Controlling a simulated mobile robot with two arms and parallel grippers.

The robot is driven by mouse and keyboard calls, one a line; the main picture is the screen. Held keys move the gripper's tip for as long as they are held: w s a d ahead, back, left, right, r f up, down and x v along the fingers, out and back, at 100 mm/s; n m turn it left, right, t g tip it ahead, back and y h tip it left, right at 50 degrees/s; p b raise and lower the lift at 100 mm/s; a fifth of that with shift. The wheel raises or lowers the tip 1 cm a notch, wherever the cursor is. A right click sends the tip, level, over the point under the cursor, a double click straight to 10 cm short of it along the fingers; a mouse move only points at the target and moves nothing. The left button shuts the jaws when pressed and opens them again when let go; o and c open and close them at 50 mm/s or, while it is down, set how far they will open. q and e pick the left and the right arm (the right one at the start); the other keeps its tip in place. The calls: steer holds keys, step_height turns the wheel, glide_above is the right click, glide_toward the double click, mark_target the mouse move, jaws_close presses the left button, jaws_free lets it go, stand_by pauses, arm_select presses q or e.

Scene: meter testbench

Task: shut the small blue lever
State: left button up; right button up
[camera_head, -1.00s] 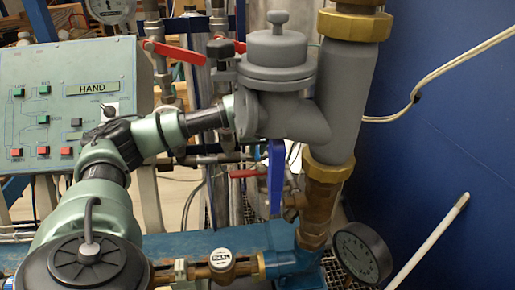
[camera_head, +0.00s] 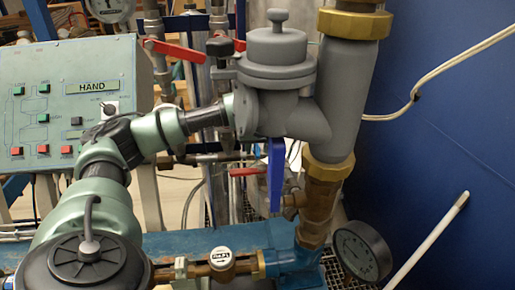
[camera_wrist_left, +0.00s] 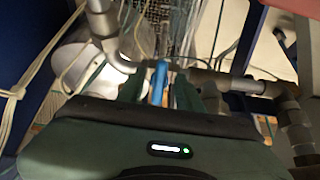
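The small blue lever (camera_head: 275,174) hangs straight down below the grey valve body (camera_head: 275,75) in the head view. My left arm comes in from the left, and its gripper end is hidden behind the grey body there. In the left wrist view, the two green fingers of my left gripper (camera_wrist_left: 160,90) stand apart, and a blue bar, likely the lever (camera_wrist_left: 159,73), shows between them. Gaps show on both sides of the bar; contact cannot be told. My right gripper is in neither view.
A thick grey pipe (camera_head: 345,95) with brass fittings stands just right of the lever. Red-handled valves (camera_head: 180,50) are behind. A control panel (camera_head: 70,85) is at left, a pressure gauge (camera_head: 362,250) at lower right. A blue wall (camera_head: 450,150) closes the right side.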

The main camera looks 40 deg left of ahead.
arm_select(q)
steer(key=b+v, duration=0.2)
steer(key=v, duration=0.5)
steer(key=shift+d+r, duration=0.2)
steer(key=shift+r, duration=0.05)
